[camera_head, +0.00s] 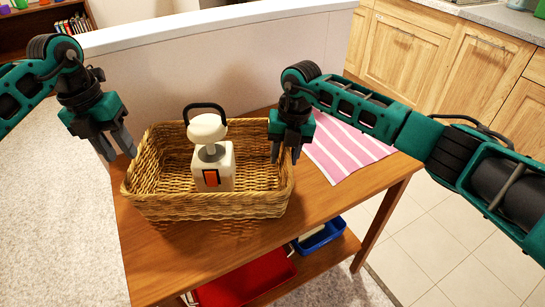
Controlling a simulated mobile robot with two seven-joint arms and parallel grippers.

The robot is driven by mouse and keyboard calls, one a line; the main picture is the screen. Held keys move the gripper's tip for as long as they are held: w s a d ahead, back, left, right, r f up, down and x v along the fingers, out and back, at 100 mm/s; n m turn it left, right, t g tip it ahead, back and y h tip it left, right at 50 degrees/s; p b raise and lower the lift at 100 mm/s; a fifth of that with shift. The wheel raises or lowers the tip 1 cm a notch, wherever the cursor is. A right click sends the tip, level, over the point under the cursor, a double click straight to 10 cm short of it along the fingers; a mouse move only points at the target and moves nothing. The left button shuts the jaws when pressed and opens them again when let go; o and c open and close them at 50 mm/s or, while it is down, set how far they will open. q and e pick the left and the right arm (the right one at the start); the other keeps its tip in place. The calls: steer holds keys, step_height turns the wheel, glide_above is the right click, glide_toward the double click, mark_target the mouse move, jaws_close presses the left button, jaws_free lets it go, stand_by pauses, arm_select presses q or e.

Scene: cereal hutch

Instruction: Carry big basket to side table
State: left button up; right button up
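The big basket (207,205) is a tan woven wicker basket standing upright on the wooden side table (330,200). Inside it stands a white appliance (222,160) with a dark handle and an orange panel. My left gripper (119,154) is beside the basket's left rim, its two fingers spread and pointing down. My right gripper (285,156) is over the basket's right rim, its fingers apart, seemingly one on each side of the rim. I cannot tell whether either gripper touches the basket. Neither appears closed on it.
A pink-and-white striped cloth (345,148) lies to the right of the basket. A red tray (245,280) and a blue tray (320,236) are on the lower shelf. A low white partition (220,55) stands behind. Wooden cabinets (430,55) are at the back right.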

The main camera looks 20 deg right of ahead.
steer(key=shift+r, duration=0.1)
steer(key=shift+d+r, duration=0.1)
steer(key=shift+r, duration=0.3)
arm_select(q)
steer(key=shift+a+r, duration=0.1)
steer(key=shift+r, duration=0.65)
arm_select(e)
step_height(320, 180, up, 11)
steer(key=d, duration=0.1)
steer(key=shift+s+d, duration=0.2)
